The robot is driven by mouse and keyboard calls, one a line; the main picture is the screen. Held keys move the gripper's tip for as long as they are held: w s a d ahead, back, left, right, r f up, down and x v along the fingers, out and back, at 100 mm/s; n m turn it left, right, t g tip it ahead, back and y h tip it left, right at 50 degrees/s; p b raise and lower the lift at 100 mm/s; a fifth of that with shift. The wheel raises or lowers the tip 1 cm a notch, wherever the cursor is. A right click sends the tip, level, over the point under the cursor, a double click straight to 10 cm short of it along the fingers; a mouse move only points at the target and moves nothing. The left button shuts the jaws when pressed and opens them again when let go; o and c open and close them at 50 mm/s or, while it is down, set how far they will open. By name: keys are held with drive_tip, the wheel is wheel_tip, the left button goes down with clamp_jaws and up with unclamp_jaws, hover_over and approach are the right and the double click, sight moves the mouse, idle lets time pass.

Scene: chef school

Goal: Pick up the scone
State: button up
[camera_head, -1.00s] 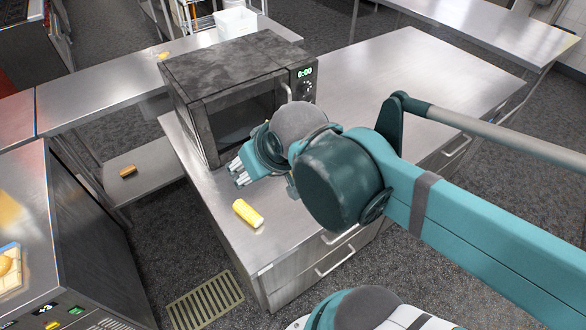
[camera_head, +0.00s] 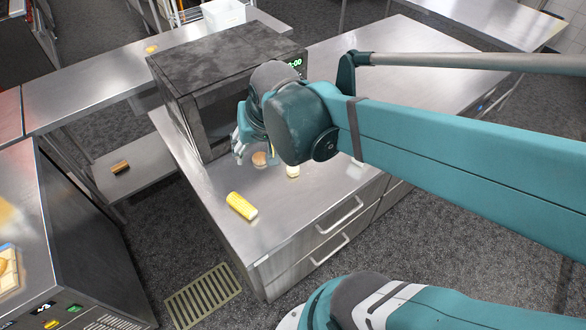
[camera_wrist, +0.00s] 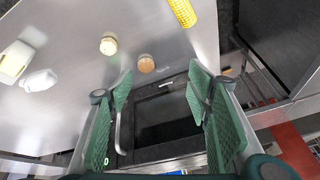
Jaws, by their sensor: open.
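A small round brown thing, likely the scone (camera_head: 259,159), sits on the steel counter in front of the microwave. In the wrist view the scone (camera_wrist: 146,64) lies just beyond the fingertips, nearer the left finger. A small pale round thing (camera_wrist: 108,45) stands beside it, apart; it also shows in the head view (camera_head: 292,171). My gripper (camera_head: 254,149) is open and empty above the counter by the microwave front. In the wrist view my gripper (camera_wrist: 160,82) has its green finger pads wide apart, with the dark microwave behind them.
The black microwave (camera_head: 226,62) stands close behind my gripper. A yellow corn cob (camera_head: 241,206) lies near the counter's left front edge. Two white objects (camera_wrist: 15,62) (camera_wrist: 40,80) lie at the left in the wrist view. The counter (camera_head: 235,178) is bare between microwave and corn.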

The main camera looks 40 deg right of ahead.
drive_tip(key=w+d+f+m+g+p, duration=0.1)
drive_tip(key=w+d+f+m+g, duration=0.2)
drive_tip(key=d+f+m, duration=0.35)
drive_tip(key=m+g, duration=0.2)
drive_tip(key=m, duration=0.2)
hover_over(293, 169)
drive_tip(key=w, duration=0.2)
wheel_tip(293, 169, down, 6)
drive_tip(key=shift+s+d+p, duration=0.1)
drive_tip(key=shift+s+p, duration=0.05)
drive_tip(key=shift+p, duration=0.25)
drive_tip(key=shift+s+d+f+m+y, duration=0.1)
drive_tip(key=shift+d+f+m+y, duration=0.2)
drive_tip(key=shift+d+f+m, duration=0.2)
drive_tip(key=shift+f, duration=0.1)
drive_tip(key=shift+f, duration=1.3)
drive_tip(key=shift+a+f, duration=0.1)
drive_tip(key=shift+s+f+b, duration=0.15)
drive_tip(key=shift+f+b, duration=0.35)
drive_tip(key=shift+f, duration=2)
drive_tip(key=shift+c, duration=0.2)
